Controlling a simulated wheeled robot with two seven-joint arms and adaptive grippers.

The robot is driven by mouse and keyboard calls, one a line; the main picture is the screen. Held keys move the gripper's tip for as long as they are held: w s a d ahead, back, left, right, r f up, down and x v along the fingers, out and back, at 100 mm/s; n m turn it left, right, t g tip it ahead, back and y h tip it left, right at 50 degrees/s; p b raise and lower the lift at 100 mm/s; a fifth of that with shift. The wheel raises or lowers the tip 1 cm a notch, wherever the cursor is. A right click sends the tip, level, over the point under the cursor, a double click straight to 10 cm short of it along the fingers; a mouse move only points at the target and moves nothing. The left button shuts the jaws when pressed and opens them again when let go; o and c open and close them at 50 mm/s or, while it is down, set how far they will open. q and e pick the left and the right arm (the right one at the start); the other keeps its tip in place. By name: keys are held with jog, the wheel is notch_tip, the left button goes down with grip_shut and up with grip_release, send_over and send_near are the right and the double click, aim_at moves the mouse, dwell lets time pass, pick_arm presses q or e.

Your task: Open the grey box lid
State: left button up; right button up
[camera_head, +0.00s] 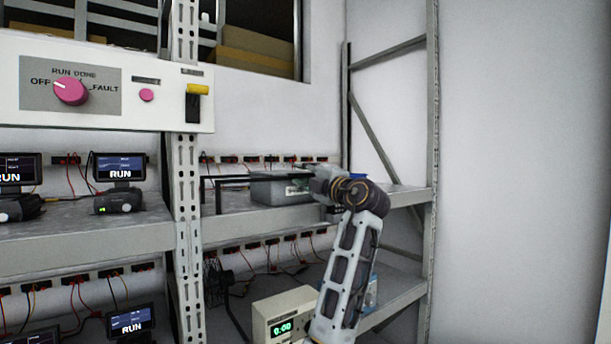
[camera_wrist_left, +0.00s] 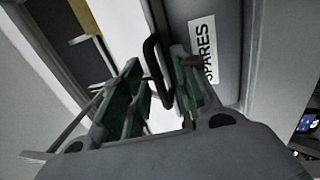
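The grey box (camera_head: 280,189) stands on the middle shelf in the head view, partly covered by my left gripper. In the left wrist view the grey box (camera_wrist_left: 228,60) shows a white label reading SPARES (camera_wrist_left: 202,48). A black loop handle (camera_wrist_left: 152,62) stands out beside the label. My left gripper (camera_wrist_left: 160,88) has its two green-padded fingers apart, with the handle reaching between them. The handle is nearer the right finger, and a gap shows at the left finger. Whether the handle touches a finger is unclear. My left gripper also shows in the head view (camera_head: 308,182). My right gripper is not in view.
A slotted rack post (camera_head: 187,130) stands left of the box. A control panel (camera_head: 70,90) with a pink knob hangs at the upper left. A beige device (camera_head: 280,312) with a green display sits below. A dark thin bar frame (camera_head: 218,195) is left of the box.

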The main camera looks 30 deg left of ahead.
pick_arm(q)
grip_shut()
jog(key=shift+s+f, duration=0.1)
jog(key=shift+s, duration=0.05)
